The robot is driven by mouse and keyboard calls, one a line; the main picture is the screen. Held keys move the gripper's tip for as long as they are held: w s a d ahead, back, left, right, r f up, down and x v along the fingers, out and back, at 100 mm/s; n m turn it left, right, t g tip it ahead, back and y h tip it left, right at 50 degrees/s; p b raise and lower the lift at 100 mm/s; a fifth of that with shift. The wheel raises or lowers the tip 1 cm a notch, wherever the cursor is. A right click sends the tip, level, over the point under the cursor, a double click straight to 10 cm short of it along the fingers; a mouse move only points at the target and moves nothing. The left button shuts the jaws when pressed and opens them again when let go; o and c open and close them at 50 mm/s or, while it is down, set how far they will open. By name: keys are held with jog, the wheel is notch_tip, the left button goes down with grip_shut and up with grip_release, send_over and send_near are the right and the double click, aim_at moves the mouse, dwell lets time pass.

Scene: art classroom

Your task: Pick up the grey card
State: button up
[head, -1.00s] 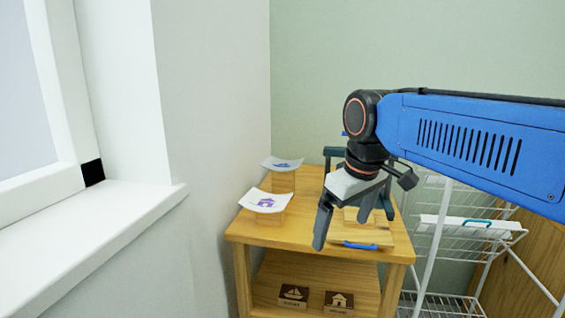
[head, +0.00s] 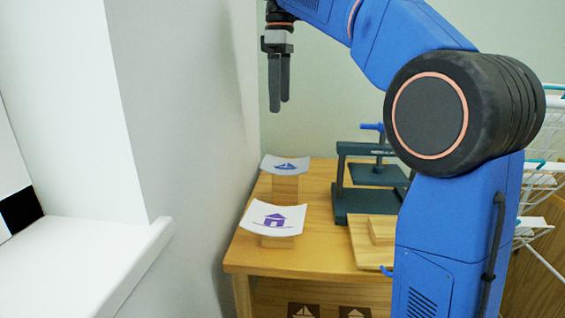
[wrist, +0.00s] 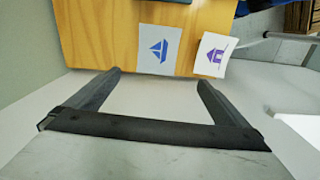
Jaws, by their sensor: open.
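The grey card (head: 284,165) has a blue sailboat print and rests, slightly curved, on a small wooden block (head: 285,187) near the wall side of the wooden table. It also shows in the wrist view (wrist: 157,50), just beyond the fingertips. My gripper (head: 280,106) is open and empty, fingers pointing down. It hangs well above the table, over the grey card's area in the head view. In the wrist view, my gripper (wrist: 160,78) has its two fingers spread apart, with nothing between them.
A white card (head: 272,219) with a purple house sits on another block, in front of the grey card. A dark green press (head: 365,203) and a wooden board (head: 368,254) stand to the right on the table (head: 320,222). The grey wall is close at left.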

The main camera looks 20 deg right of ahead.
aim_at(277, 165)
jog(key=f, duration=0.5)
jog(key=w+f, duration=0.1)
jog(key=f, duration=1.1)
jog(key=shift+w+a, duration=0.15)
jog(key=shift+a, duration=0.15)
jog(key=c, duration=0.9)
jog(key=shift+r, duration=0.1)
